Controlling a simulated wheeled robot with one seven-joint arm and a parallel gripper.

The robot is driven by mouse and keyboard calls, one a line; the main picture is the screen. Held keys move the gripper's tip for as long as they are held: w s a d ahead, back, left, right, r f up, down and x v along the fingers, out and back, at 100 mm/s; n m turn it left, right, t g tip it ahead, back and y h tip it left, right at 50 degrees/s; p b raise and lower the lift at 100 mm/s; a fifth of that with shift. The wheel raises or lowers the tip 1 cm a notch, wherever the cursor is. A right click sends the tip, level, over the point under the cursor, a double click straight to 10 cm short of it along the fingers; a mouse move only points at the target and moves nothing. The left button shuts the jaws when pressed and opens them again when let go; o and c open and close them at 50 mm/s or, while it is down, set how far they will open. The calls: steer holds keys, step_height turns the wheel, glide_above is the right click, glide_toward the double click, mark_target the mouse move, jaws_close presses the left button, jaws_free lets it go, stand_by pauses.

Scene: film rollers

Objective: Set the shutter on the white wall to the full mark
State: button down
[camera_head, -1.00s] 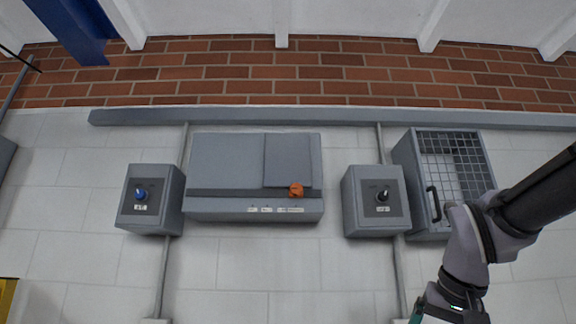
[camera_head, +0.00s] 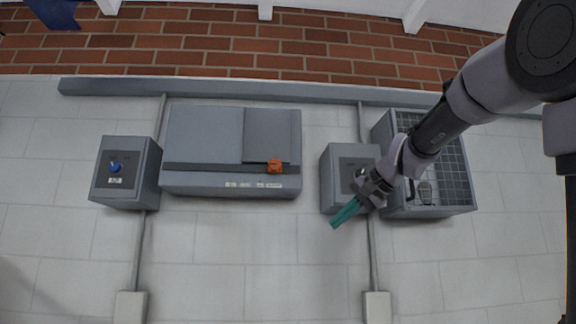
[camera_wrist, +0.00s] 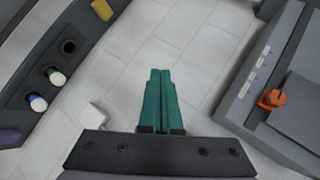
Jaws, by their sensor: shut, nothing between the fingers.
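The shutter unit is a wide grey box (camera_head: 200,140) on the white wall, with a sliding grey panel (camera_head: 266,135) at its right part. An orange knob (camera_head: 274,166) sits at the panel's lower edge, above a strip of small white labels (camera_head: 252,184) that I cannot read. In the wrist view the orange knob (camera_wrist: 272,99) is at the right, beside the labels (camera_wrist: 254,72). My gripper (camera_head: 335,226) has teal fingers, shut and empty, below and right of the knob and apart from it. The fingers also show in the wrist view (camera_wrist: 160,72).
A grey switch box with a blue knob (camera_head: 115,168) hangs at the left. Another switch box (camera_head: 340,165) is right of the shutter, partly hidden by my arm. A mesh-fronted box (camera_head: 455,180) is further right. The wall below the shutter is clear.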

steer(key=w+d+r+m+t+y, duration=0.1)
steer(key=w+r+t+y, duration=0.15)
steer(key=w+r, duration=0.6)
steer(key=w+r+m+t+y, duration=0.1)
steer(key=w+r+y, duration=0.3)
steer(key=r, duration=0.7)
glide_toward(291, 167)
steer(key=shift+h, duration=0.45)
steer(key=x, duration=0.5)
steer(key=shift+f, duration=0.25)
steer(key=a, duration=0.3)
steer(key=shift+w+a, duration=0.1)
steer(key=shift+a, duration=0.45)
steer(key=a, duration=1.5)
steer(key=shift+a+r, duration=0.1)
steer(key=shift+a, duration=0.25)
